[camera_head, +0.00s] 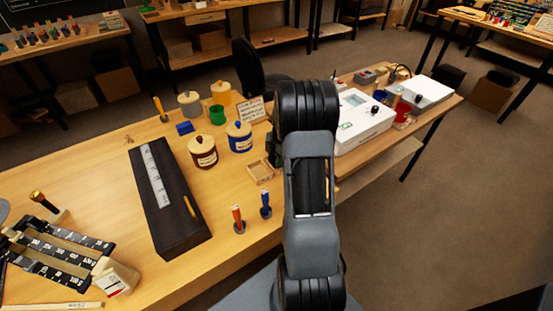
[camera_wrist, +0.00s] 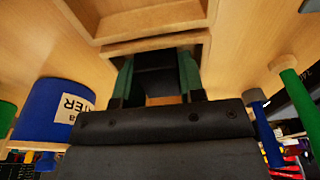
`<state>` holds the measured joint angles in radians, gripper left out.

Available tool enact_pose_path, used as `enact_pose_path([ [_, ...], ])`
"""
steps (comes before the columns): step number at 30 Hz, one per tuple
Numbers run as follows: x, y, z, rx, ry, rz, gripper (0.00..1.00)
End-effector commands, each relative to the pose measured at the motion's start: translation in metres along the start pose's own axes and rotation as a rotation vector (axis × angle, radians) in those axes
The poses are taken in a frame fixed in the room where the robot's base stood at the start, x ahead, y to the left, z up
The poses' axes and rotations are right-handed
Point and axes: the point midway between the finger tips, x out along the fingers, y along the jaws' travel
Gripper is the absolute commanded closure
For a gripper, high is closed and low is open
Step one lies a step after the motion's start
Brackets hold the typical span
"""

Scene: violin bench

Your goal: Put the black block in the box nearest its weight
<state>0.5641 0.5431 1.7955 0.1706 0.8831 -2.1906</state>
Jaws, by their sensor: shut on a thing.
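In the wrist view my gripper (camera_wrist: 157,82) has its two green-faced fingers closed on the black block (camera_wrist: 155,82). The block lines up with a small opening in a pale wooden box (camera_wrist: 150,45); I cannot tell whether it is above the opening or partly inside. In the head view the small wooden box (camera_head: 250,172) stands on the bench left of my arm. My arm hides most of the gripper and the block there. A balance-like scale (camera_head: 62,262) with numbered black beams lies at the bench's left front.
Lidded jars, brown (camera_head: 203,156) and blue (camera_head: 239,141), stand left of the box. Orange-handled (camera_head: 238,217) and blue-handled (camera_head: 265,203) tools stand upright in front. A long dark case (camera_head: 170,205) lies left. White devices (camera_head: 362,122) stand right.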

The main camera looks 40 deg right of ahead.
Motion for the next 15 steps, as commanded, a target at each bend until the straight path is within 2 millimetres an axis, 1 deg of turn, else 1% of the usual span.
enact_pose_path([
  [2,0.0034,0.0000,0.0006,0.000,0.000,0.000,0.91],
  [3,0.0037,0.0000,0.0006,0.000,0.000,0.000,0.63],
  [6,0.0025,0.0000,0.0004,0.000,0.000,0.000,0.53],
  [12,0.0023,0.0000,0.0003,0.000,0.000,0.000,0.53],
  [15,-0.0016,0.0000,-0.0003,-0.001,0.000,0.000,0.53],
])
